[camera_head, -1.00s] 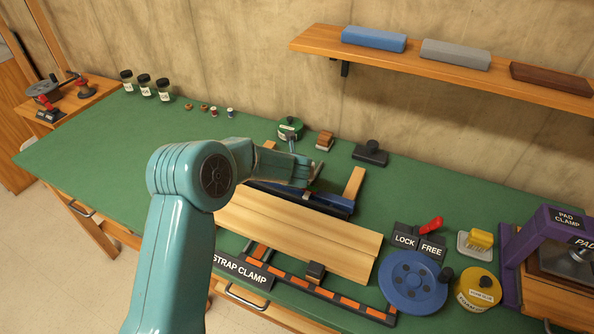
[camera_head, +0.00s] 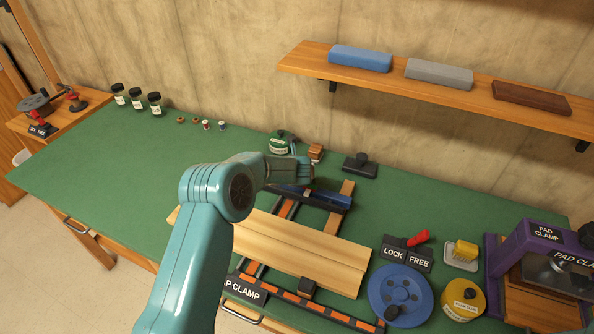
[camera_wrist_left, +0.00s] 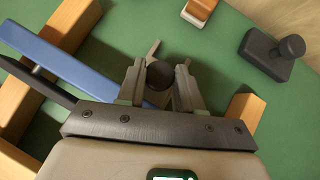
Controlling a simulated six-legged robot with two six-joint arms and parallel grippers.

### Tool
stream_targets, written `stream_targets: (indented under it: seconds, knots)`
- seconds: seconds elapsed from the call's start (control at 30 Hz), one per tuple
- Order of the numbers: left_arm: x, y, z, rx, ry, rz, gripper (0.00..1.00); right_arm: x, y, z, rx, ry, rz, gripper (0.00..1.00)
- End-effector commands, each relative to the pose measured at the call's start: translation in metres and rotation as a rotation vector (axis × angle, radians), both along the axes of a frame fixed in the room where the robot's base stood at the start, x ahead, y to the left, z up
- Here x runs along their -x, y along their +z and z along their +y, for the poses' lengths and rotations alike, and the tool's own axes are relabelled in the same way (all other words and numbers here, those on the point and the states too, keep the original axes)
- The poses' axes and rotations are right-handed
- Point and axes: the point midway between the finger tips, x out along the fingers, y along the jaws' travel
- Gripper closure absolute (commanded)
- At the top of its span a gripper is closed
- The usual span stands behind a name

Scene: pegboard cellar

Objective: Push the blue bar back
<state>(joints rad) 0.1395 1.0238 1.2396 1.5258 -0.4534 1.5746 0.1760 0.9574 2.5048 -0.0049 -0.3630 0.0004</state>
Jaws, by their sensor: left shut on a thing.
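The blue bar (camera_head: 325,196) lies across the back of the strap clamp, behind the pale wooden boards (camera_head: 300,250), with a gap between them. In the left wrist view the bar (camera_wrist_left: 62,64) runs from the upper left to beneath the gripper. My left gripper (camera_head: 308,172) is over the bar. In the left wrist view its fingers (camera_wrist_left: 160,80) are closed around a dark round knob (camera_wrist_left: 162,71). How the knob joins the bar is hidden. My right gripper is not in view.
Behind the bar stand a green tin (camera_head: 279,142), a small wooden block (camera_head: 315,152) and a black knobbed block (camera_head: 360,166). A blue wheel (camera_head: 400,295) and LOCK/FREE lever (camera_head: 418,238) stand at right.

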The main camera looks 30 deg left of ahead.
Motion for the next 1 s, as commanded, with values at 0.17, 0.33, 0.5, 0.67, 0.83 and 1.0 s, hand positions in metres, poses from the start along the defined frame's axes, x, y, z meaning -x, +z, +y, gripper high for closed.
stream_targets:
  seconds: [0.17,0.33,0.5,0.67,0.83,1.0]
  knots:
    - [-0.001,0.002,0.0,-0.002,-0.001,-0.004,0.42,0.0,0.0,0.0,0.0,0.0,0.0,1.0]
    - [-0.001,0.001,0.0,-0.001,-0.001,-0.002,0.42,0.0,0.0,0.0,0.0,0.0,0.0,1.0]
    - [0.003,0.005,-0.003,-0.002,-0.002,-0.001,0.42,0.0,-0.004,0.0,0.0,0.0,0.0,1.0]
    - [0.021,0.025,-0.012,-0.002,-0.004,-0.003,0.42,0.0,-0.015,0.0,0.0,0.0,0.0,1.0]
    - [0.051,0.058,-0.026,-0.002,-0.004,-0.007,0.42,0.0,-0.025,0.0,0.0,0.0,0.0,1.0]
    - [0.078,0.09,-0.039,-0.002,-0.003,-0.007,0.42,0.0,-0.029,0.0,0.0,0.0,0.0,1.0]
